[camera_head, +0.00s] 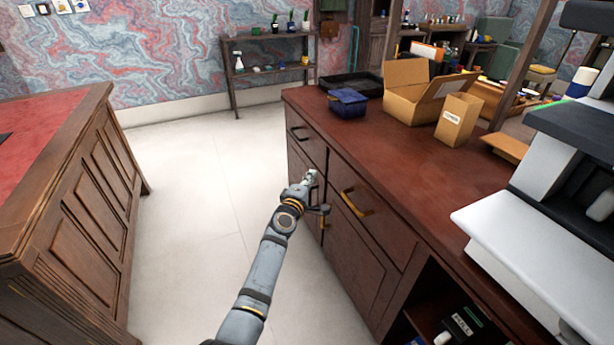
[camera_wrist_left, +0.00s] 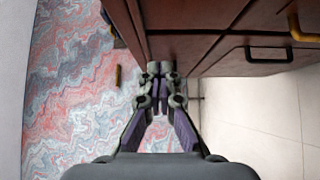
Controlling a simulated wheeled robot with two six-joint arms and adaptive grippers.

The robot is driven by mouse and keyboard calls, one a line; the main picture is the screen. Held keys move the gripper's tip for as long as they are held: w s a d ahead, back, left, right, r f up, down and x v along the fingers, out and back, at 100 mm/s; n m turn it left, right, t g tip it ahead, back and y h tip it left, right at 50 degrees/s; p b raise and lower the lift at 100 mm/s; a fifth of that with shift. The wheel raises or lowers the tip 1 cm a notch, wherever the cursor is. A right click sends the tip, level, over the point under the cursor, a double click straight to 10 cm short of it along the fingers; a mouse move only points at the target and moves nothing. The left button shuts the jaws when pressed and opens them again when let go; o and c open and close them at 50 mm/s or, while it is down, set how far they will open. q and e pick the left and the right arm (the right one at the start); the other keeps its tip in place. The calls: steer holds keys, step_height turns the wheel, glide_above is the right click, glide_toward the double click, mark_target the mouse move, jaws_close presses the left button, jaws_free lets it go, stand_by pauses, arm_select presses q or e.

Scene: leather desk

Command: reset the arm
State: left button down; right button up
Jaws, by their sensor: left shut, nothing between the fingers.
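My left arm (camera_head: 262,275) reaches forward from the bottom of the head view, over the pale floor. Its gripper (camera_head: 311,180) is close to the front of the dark wooden cabinet (camera_head: 345,235), near its drawers. In the left wrist view the gripper (camera_wrist_left: 160,72) has its fingers together, with nothing between them. The cabinet front (camera_wrist_left: 200,25) is just beyond the fingertips there; I cannot tell whether they touch it. My right gripper is not in view.
The cabinet has a brass drawer handle (camera_head: 356,203) and a dark handle (camera_head: 298,134). On its top are a blue box (camera_head: 347,103), a black tray (camera_head: 357,84), cardboard boxes (camera_head: 408,97) and a white machine (camera_head: 530,225). A wooden desk (camera_head: 75,200) stands left. Floor between is clear.

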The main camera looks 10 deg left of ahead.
arm_select(q)
steer(key=shift+s+a, duration=0.2)
steer(key=shift+s, duration=0.9)
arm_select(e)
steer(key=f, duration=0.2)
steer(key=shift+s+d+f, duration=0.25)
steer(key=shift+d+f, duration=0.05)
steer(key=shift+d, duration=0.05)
arm_select(q)
steer(key=shift+f, duration=0.15)
